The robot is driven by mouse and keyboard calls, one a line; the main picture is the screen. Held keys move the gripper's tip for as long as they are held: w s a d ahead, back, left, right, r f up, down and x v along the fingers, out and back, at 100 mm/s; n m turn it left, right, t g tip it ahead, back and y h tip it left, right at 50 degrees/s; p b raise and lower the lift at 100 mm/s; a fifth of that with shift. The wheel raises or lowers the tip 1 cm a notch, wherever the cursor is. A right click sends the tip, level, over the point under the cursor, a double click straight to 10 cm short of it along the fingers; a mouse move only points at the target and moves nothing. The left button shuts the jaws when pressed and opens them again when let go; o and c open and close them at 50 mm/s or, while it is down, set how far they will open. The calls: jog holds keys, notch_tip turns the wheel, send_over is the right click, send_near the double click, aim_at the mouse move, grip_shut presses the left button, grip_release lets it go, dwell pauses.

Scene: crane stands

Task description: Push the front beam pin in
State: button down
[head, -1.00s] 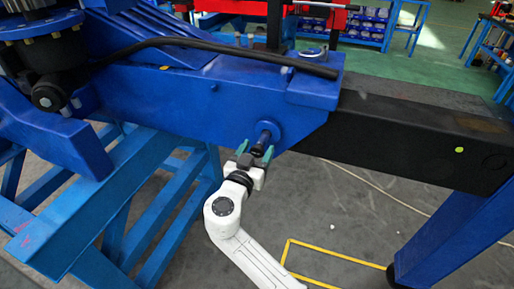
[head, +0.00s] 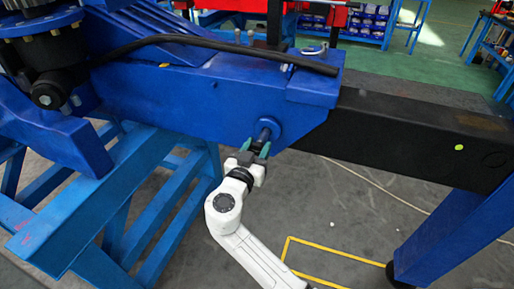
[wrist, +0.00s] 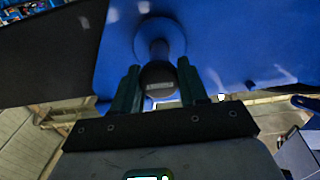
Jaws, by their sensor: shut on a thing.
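The front beam pin (head: 265,133) sticks out of a round blue collar (head: 270,127) on the side of the blue crane beam (head: 190,105). My gripper (head: 256,148) is at the pin's outer end, below the beam. In the wrist view the dark end of the pin (wrist: 158,75) sits between the two green fingers of my gripper (wrist: 157,85), which are shut on it. The collar (wrist: 160,38) shows behind it. How far the pin reaches into the beam is hidden.
A black inner beam (head: 420,135) extends to the right from the blue beam. A blue trestle (head: 110,210) stands at the left, and a blue post (head: 450,235) at the right. A black hose (head: 210,48) runs over the beam. The floor (head: 340,215) below is open.

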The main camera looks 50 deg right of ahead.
aim_at(260, 142)
jog(key=b+x, duration=0.3)
jog(key=x, duration=0.1)
jog(key=shift+w+d+b, duration=0.1)
jog(key=shift+d+b, duration=0.15)
jog(key=shift+b, duration=0.1)
jog(key=shift+d+r, duration=0.1)
jog(key=shift+r, duration=0.05)
jog(key=c, duration=1)
grip_release()
jog(key=shift+o, duration=1.4)
jog(key=shift+w+d, duration=0.1)
jog(key=shift+d, duration=0.1)
jog(key=shift+a, duration=0.1)
jog(key=b+v, duration=0.2)
jog(key=v, duration=0.8)
jog(key=shift+a, duration=0.35)
